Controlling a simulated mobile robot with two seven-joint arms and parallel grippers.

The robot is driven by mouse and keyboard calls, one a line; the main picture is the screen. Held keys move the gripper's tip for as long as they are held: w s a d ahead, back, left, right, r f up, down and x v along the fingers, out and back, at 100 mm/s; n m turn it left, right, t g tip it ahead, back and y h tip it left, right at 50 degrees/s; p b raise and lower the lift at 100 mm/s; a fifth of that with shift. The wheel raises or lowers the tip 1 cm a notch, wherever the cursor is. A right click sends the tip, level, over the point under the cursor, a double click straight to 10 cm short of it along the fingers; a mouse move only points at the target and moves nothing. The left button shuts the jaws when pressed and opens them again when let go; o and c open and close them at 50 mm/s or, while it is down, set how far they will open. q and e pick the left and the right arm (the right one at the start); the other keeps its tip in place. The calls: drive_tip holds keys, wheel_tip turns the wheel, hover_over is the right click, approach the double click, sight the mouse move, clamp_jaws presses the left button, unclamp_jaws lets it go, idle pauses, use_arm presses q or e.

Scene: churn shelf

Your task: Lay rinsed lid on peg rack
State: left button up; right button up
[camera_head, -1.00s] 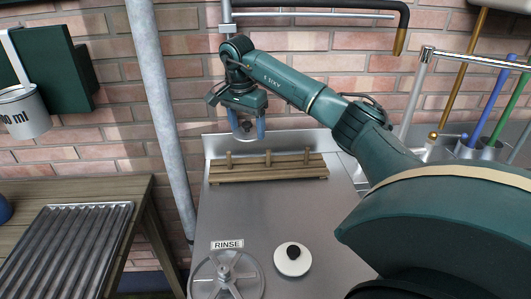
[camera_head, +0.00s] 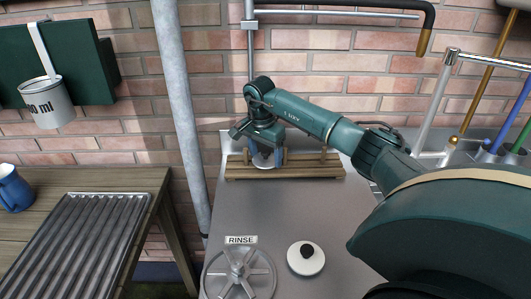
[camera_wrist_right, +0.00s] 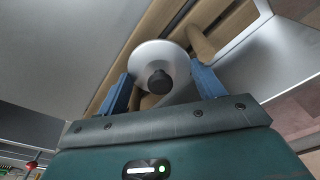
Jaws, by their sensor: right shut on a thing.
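The wooden peg rack (camera_head: 305,172) stands at the back of the steel counter against the brick wall. My right gripper (camera_head: 265,157) is at the rack's left part and covers some of its pegs. In the right wrist view its blue fingers are shut on a pale round lid (camera_wrist_right: 150,56) with a dark knob. The lid is close to the rack's wooden slats and a peg (camera_wrist_right: 199,42); whether it touches them I cannot tell. A second lid, white with a black knob (camera_head: 306,258), lies on the counter. My left gripper is not in view.
A spoked wheel (camera_head: 239,274) sits by the RINSE label (camera_head: 241,240) at the counter's front left. A grey pipe (camera_head: 181,115) rises left of the counter. A ribbed metal tray (camera_head: 75,245) lies on the wooden table at left. The middle of the counter is clear.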

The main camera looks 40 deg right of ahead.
sight(262, 161)
drive_tip(key=o, duration=1)
drive_tip(key=shift+f, duration=0.1)
drive_tip(key=r, duration=0.4)
drive_tip(key=a+r, duration=0.1)
drive_tip(key=r, duration=0.7)
drive_tip(key=shift+s+a+r, duration=0.1)
drive_tip(key=shift+a, duration=0.1)
